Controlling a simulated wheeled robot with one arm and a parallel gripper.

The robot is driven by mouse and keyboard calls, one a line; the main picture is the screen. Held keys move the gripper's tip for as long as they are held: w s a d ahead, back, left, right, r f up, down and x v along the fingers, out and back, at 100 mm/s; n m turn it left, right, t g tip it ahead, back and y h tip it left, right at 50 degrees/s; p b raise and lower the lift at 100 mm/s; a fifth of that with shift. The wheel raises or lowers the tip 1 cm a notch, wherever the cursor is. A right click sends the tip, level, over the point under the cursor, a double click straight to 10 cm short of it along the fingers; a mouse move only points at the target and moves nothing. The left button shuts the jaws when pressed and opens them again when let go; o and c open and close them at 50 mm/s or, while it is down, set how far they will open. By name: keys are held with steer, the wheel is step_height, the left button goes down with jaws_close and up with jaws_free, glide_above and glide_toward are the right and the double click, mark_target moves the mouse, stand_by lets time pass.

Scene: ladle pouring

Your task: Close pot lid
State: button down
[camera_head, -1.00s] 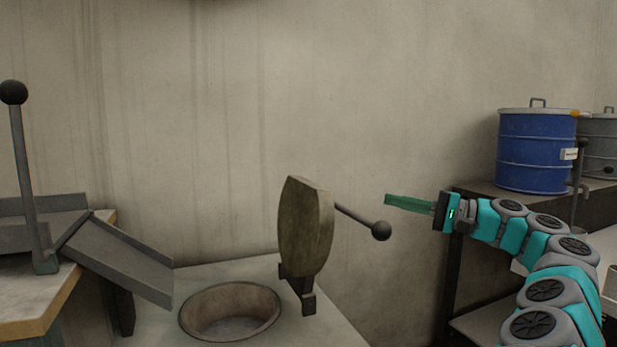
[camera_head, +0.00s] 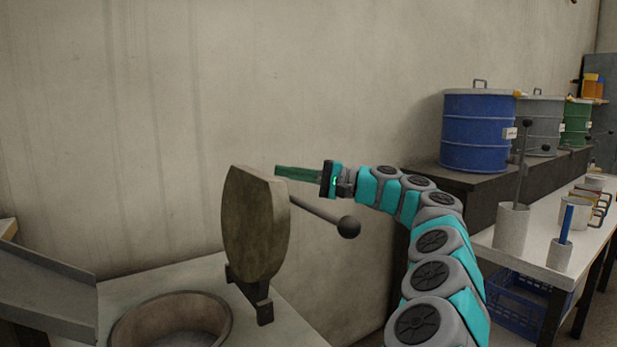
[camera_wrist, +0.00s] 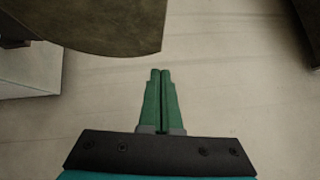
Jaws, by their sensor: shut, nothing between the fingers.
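The pot lid (camera_head: 250,222) stands upright, open on its hinge at the right rim of the round pot opening (camera_head: 172,322). Its rod handle with a dark ball (camera_head: 348,227) points right, away from the pot. My gripper (camera_head: 279,172) has green fingers, is shut and empty, and sits just above the handle rod near the lid's upper right edge in the head view. In the wrist view the shut fingertips (camera_wrist: 160,72) point toward the lid (camera_wrist: 95,22), with a gap showing between them.
A grey chute (camera_head: 45,290) is at the left of the pot. A blue drum (camera_head: 479,130) stands on a dark shelf at right. A white table (camera_head: 540,235) holds cups and holders. The wall behind is bare.

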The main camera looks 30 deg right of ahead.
steer(key=shift+w+a+r, duration=0.1)
steer(key=shift+a+r, duration=0.1)
steer(key=shift+a, duration=0.9)
steer(key=shift+w+a+r, duration=0.1)
steer(key=shift+a+r, duration=0.1)
steer(key=shift+a, duration=0.9)
steer(key=s+a+f+n+g+h+b, duration=0.1)
steer(key=a+f+n+g+h, duration=0.2)
steer(key=a, duration=0.9)
steer(key=a+f+n+g+h, duration=0.1)
steer(key=a+n+h, duration=0.3)
steer(key=a, duration=0.8)
steer(key=shift+s+a+f+n+h+b, duration=0.1)
steer(key=shift+a+f+n+h+b, duration=0.45)
steer(key=shift+a+f+h, duration=1.6)
steer(key=shift+a+f+n+h+b, duration=0.25)
steer(key=shift+a+f+n, duration=0.65)
steer(key=shift+f, duration=2.8)
steer(key=shift+s+a+f+n+h+b, duration=0.1)
steer(key=shift+a+f+n+h+b, duration=0.35)
steer(key=shift+a+f+h, duration=1.75)
